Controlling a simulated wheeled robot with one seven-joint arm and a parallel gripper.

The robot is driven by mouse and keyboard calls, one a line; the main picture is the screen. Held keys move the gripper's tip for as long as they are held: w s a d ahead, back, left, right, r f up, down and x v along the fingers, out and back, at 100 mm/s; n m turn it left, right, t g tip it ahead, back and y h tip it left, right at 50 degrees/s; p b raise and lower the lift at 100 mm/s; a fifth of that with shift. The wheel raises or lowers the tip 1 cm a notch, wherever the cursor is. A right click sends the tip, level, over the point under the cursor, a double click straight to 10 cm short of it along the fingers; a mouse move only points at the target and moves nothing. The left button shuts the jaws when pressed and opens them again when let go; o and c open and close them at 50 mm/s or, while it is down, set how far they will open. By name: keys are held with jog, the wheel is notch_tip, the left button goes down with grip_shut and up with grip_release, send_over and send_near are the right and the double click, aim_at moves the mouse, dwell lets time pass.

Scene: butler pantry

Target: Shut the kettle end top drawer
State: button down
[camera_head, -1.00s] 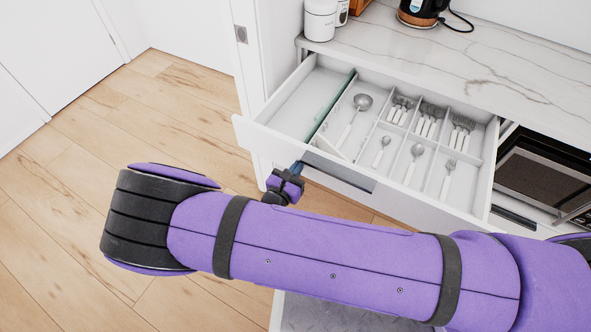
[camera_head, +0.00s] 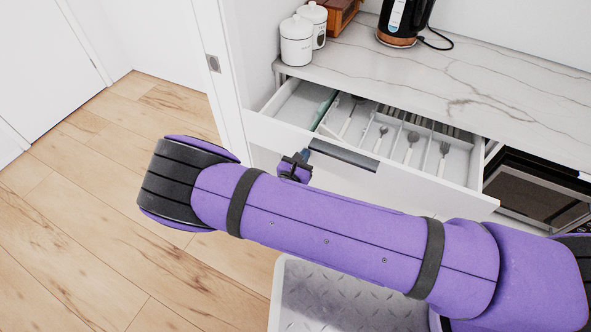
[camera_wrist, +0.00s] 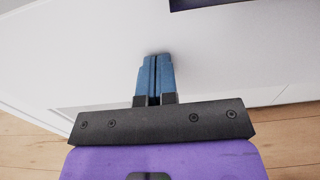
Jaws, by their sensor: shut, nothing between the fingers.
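The top drawer (camera_head: 420,180) under the counter is partly open in the head view. Its white cutlery tray (camera_head: 396,139) shows spoons and forks, and a green divider or board (camera_head: 324,110) stands at the left. A dark recessed handle (camera_head: 343,154) is on its front. The black kettle (camera_head: 404,18) stands on the counter above. My gripper (camera_head: 306,156) is at the drawer front, just left of the handle. In the wrist view its blue fingers (camera_wrist: 155,60) are shut together and empty, their tips at the white front. Whether they touch it is hard to tell.
White canisters (camera_head: 297,42) and a wooden box (camera_head: 338,12) stand at the counter's back left. A microwave (camera_head: 535,190) sits in an opening right of the drawer. A white door frame (camera_head: 222,75) is at the left. The wooden floor (camera_head: 90,220) is clear at the left.

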aim_at(334, 115)
jog(key=x, duration=2.6)
jog(key=shift+s, duration=0.1)
jog(key=shift+w+d+r, duration=0.1)
jog(key=shift+w+r, duration=0.1)
